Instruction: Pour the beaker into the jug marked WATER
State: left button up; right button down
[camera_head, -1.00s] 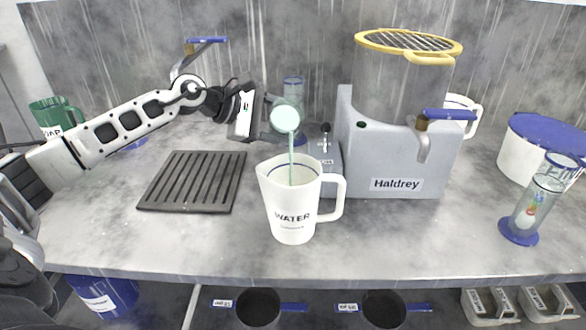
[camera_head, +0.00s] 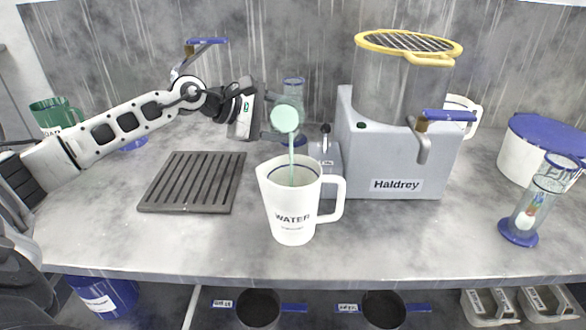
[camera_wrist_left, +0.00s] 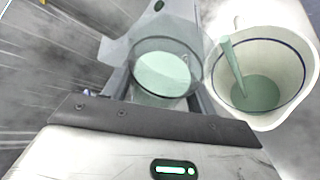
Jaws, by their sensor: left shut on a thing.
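The white jug marked WATER (camera_head: 291,213) stands upright on the counter, handle to the right. My left gripper (camera_head: 268,122) is shut on the beaker (camera_head: 284,117), which is tilted above the jug. A pale green stream runs from the beaker into the jug's mouth. In the left wrist view the beaker (camera_wrist_left: 164,92) still holds pale green liquid. The jug (camera_wrist_left: 292,113) there shows the stream entering and liquid pooled at its bottom. My right gripper is not in view.
A grey machine marked Haldrey (camera_head: 398,170) stands right behind the jug. A slatted dark mat (camera_head: 190,182) lies left. A green SOAP jug (camera_head: 55,115) is far left.

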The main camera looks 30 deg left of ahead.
pick_arm(q)
jog(key=shift+r, duration=0.15)
jog(key=shift+m+b, duration=0.3)
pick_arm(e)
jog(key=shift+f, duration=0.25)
pick_arm(q)
jog(key=shift+b, duration=0.4)
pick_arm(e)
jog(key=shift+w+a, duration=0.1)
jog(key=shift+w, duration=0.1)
pick_arm(q)
jog(key=shift+f+b, duration=0.2)
jog(key=shift+b, duration=0.15)
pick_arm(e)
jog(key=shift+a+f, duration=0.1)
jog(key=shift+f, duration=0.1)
pick_arm(q)
jog(key=shift+m+t+y+b, duration=0.3)
jog(key=shift+t+b, duration=0.1)
jog(key=shift+f, duration=0.1)
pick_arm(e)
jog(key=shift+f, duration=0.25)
pick_arm(q)
jog(key=shift+b, duration=0.55)
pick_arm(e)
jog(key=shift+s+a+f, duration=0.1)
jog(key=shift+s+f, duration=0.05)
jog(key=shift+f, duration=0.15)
